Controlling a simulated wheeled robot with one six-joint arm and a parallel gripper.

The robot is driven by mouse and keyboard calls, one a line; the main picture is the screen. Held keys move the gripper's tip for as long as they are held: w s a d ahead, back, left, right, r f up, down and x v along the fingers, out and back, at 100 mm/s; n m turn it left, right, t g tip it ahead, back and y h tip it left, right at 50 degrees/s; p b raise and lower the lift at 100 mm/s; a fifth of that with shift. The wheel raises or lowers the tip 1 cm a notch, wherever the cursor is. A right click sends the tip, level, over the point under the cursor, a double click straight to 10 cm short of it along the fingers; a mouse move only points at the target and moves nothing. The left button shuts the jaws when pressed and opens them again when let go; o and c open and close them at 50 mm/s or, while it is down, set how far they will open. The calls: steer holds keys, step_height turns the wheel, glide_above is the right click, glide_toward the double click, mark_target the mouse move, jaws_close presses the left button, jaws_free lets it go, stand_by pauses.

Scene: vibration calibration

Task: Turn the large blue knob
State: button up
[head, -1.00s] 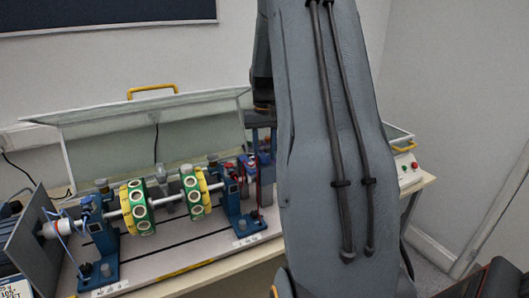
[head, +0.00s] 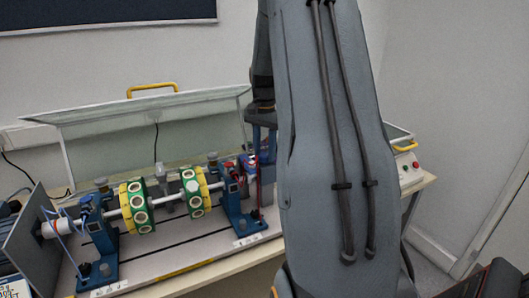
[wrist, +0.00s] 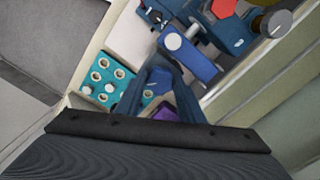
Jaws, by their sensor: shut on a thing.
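My gripper (wrist: 163,72) shows at the lower middle of the wrist view, its two dark blue fingers converging. They are shut on what appears to be the large blue knob (wrist: 188,57), a blue block with a rounded end beyond the fingertips; the contact itself is partly hidden. In the head view my gripper (head: 263,140) hangs over the right end of the test rig, partly behind my arm, and the knob cannot be made out there.
A teal panel with several white round parts (wrist: 106,80) lies left of the fingers. A purple piece (wrist: 166,113) shows between them. The rig's shaft with green-yellow discs (head: 137,207) stands left of my gripper. A clear cover (head: 110,142) stands open behind it.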

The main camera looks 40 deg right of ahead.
mark_target(264, 154)
steer(key=m, duration=0.4)
steer(key=shift+w+d+r+m, duration=0.1)
steer(key=shift+m, duration=0.2)
steer(key=m+b, duration=0.1)
steer(key=m, duration=0.3)
steer(key=shift+m, duration=0.3)
steer(key=o, duration=1.1)
steer(key=shift+r, duration=0.1)
steer(key=shift+r+b, duration=1.2)
steer(key=shift+r, duration=2.6)
